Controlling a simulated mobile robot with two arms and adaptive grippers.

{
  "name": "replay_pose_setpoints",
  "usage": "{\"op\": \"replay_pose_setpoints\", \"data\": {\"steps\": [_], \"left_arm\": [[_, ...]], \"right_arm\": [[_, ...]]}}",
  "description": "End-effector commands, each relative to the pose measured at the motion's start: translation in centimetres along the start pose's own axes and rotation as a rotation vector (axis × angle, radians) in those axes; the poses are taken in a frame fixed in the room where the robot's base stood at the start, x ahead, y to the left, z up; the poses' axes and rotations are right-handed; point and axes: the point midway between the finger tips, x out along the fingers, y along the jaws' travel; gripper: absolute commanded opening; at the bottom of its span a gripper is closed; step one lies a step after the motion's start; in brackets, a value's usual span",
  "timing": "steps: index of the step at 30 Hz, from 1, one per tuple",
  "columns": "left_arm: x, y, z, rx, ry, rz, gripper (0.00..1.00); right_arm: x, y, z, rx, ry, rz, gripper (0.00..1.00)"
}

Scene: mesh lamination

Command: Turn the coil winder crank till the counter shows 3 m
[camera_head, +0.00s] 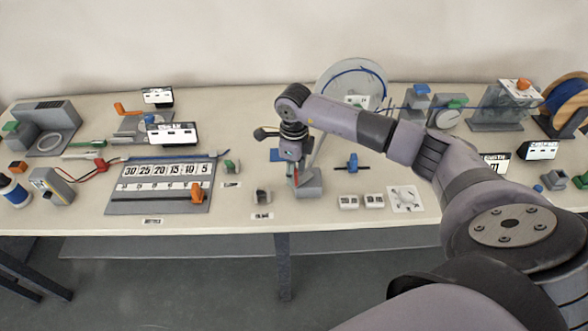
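The coil winder appears to be the large clear disc (347,76) at the back middle, with blue wire curving across it. My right arm covers its lower part, and I cannot make out its crank. My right gripper (293,172) points down in front of the disc, beside a grey block (309,186) with a slanted upright. Small red and green parts show at the fingertips. Whether the fingers are closed on anything is too small to tell. A display with a white face (493,162) stands right of my arm; its reading is unclear. My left gripper is not in view.
A grey numbered board (160,207) with an orange slider (198,192) lies at left. A wooden spool of blue wire (565,100) stands at far right. A grey dial unit (446,114) stands behind my arm. White switch plates (405,199) lie near the front edge.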

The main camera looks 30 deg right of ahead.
Motion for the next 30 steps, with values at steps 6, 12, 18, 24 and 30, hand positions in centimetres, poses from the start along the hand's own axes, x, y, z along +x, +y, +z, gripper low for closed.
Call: {"op": "replay_pose_setpoints", "data": {"steps": [6,12,18,24,30], "left_arm": [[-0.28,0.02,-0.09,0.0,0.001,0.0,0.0],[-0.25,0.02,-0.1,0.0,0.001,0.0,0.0],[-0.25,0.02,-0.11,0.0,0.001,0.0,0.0],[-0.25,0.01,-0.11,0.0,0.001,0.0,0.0],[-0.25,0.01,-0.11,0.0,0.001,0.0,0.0]], "right_arm": [[1.05,0.03,0.01,-0.002,0.0,-0.001,0.38],[1.08,0.03,0.0,-0.002,0.0,-0.001,0.38],[1.05,0.02,0.0,-0.001,0.0,0.0,0.25],[1.03,0.02,-0.01,-0.001,0.0,0.0,0.12],[1.02,-0.01,-0.01,-0.001,0.0,-0.001,0.0]]}}
